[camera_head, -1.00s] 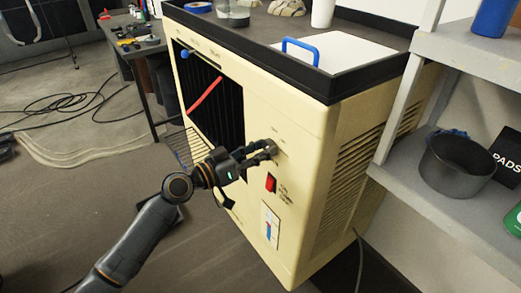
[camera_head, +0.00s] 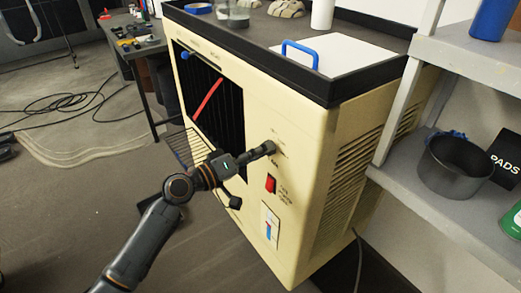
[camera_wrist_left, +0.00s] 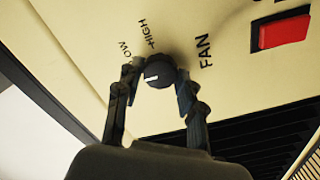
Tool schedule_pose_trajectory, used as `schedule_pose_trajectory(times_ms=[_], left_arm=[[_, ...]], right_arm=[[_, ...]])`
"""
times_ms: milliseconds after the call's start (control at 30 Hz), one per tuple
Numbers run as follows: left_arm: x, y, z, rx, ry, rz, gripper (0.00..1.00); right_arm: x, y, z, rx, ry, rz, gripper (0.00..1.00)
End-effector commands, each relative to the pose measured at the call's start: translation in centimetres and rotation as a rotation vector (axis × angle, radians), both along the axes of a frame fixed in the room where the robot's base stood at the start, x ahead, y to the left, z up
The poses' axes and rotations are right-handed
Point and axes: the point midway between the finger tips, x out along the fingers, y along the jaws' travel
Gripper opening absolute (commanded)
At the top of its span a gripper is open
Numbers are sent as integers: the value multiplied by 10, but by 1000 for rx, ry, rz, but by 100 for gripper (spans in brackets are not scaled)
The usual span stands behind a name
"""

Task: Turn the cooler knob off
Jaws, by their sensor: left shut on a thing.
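The cooler (camera_head: 300,130) is a large cream box with a dark grille opening on its front. Its knob (camera_wrist_left: 159,72) is round and black with a white mark, with LOW, HIGH and FAN labels around it in the left wrist view. My left gripper (camera_head: 268,148) reaches the cooler's front panel, and its two fingers (camera_wrist_left: 158,78) are shut on the knob from both sides. In the head view the fingers hide most of the knob. My right gripper is not in view.
A red switch (camera_head: 270,184) sits below the knob, and it also shows in the left wrist view (camera_wrist_left: 284,32). A grey shelf (camera_head: 440,200) with a dark pot (camera_head: 455,168) stands to the right. A black tray edge (camera_head: 300,88) tops the cooler.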

Motion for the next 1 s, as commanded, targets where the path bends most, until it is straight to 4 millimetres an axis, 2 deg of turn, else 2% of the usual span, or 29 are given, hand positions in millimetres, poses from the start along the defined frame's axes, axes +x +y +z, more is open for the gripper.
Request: schedule_pose_trajectory(times_ms=[667,700,767,800,1000], left_arm=[[0,1,0,-38,53,1,7],[0,1,0,-38,53,1,47],[0,1,0,-37,52,1,59],[0,1,0,-37,52,1,62],[0,0,0,-37,51,0,62]], right_arm=[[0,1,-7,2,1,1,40],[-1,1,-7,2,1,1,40],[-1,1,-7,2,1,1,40],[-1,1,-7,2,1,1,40],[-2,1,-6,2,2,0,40]])
